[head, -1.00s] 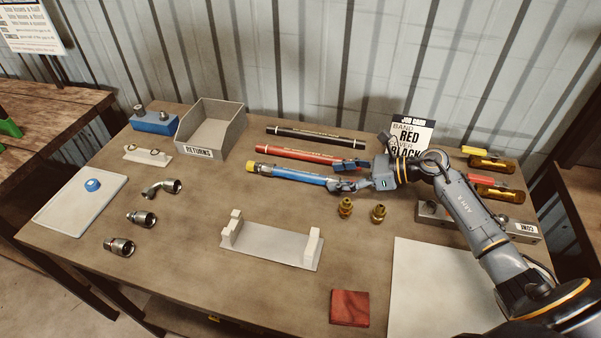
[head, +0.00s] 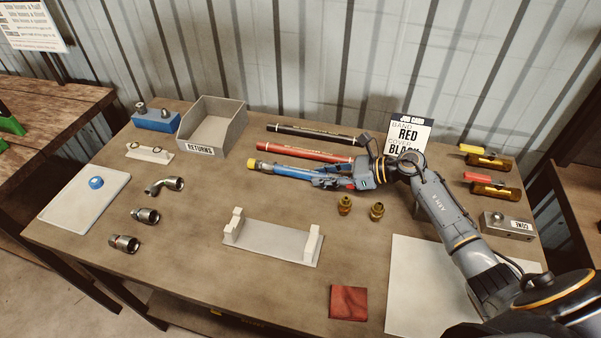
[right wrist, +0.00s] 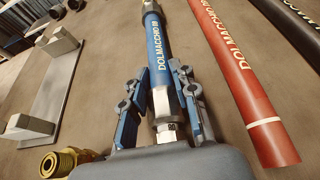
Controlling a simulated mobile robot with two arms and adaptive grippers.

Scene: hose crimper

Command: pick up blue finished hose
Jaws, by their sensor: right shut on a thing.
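The blue finished hose (head: 293,172) lies toward the back middle of the table in the head view, with a yellow cap at its left end. It also shows in the right wrist view (right wrist: 157,50), running away between the fingers, with a silver fitting at its near end. My right gripper (head: 322,181) is shut on the hose near its right end; in the right wrist view its fingers (right wrist: 158,95) flank the hose and fitting. Whether the hose is clear of the table is hard to tell. My left gripper is not in view.
A red hose (head: 305,152) and a black hose (head: 315,135) lie just behind. Two brass fittings (head: 345,205) stand in front of the gripper. A white cradle (head: 272,245) is at the middle front. A grey returns bin (head: 214,147) stands back left. A job card (head: 410,133) stands behind my arm.

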